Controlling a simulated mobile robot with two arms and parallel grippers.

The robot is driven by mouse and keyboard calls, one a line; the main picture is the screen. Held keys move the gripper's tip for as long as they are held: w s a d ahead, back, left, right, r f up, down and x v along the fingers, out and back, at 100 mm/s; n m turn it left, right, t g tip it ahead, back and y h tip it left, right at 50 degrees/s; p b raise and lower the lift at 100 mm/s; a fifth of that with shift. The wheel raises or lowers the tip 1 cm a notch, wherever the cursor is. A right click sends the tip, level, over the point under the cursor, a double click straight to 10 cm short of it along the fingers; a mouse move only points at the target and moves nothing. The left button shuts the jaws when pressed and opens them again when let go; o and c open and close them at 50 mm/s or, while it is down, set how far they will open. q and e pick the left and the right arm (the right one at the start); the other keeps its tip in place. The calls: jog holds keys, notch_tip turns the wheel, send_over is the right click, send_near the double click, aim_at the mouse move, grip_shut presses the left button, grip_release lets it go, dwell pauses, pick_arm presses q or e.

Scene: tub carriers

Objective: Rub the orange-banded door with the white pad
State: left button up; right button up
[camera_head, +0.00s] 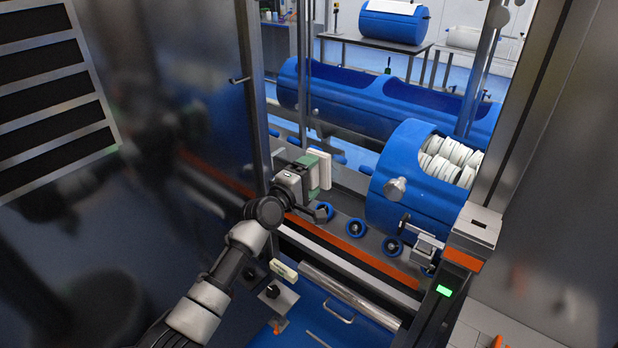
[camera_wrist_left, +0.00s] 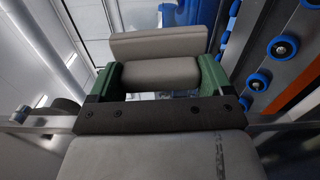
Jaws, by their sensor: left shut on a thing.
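The white pad (camera_head: 321,166) is held upright in my left gripper (camera_head: 309,173), in front of the opening in the metal wall. In the left wrist view the pad (camera_wrist_left: 155,45) sits between the green fingers of my left gripper (camera_wrist_left: 156,78), which are shut on it. A large shiny steel panel (camera_head: 185,95) stands left of the opening and shows an orange stripe. An orange band (camera_head: 345,247) also runs along the sill below the opening. I cannot tell for sure which of these belongs to the door. The pad appears apart from both. My right gripper is not in view.
A steel post (camera_head: 485,225) with an orange part stands at right. A longer blue tub (camera_head: 345,100) lies behind. A black-slatted vent (camera_head: 50,95) is at upper left.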

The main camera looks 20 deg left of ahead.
pick_arm(q)
jog(key=shift+b+x, duration=0.6)
jog(key=shift+x, duration=0.4)
jog(key=shift+d, duration=0.1)
dwell(0.3)
jog(key=shift+s+d+r+p, duration=0.1)
jog(key=shift+s+d+p, duration=0.1)
jog(key=shift+d+p, duration=0.3)
jog(key=shift+s+d+r+p, duration=0.1)
jog(key=shift+s+d+p, duration=0.1)
jog(key=shift+d+p, duration=0.25)
jog(key=shift+s+d+p, duration=0.35)
jog(key=shift+d+p, duration=0.25)
jog(key=shift+d+f, duration=0.1)
jog(key=shift+d, duration=0.1)
jog(key=shift+f, duration=0.1)
jog(key=shift+w+a+f+b, duration=0.1)
jog(key=shift+w+a+b, duration=0.2)
jog(key=shift+a+b, duration=0.45)
jog(key=shift+w+a+b, duration=0.3)
jog(key=shift+a+b, duration=0.35)
jog(key=shift+b, duration=0.05)
jog(key=shift+w+a+b, duration=0.15)
jog(key=shift+a+b, duration=0.15)
jog(key=shift+a, duration=0.15)
jog(key=shift+r, duration=0.25)
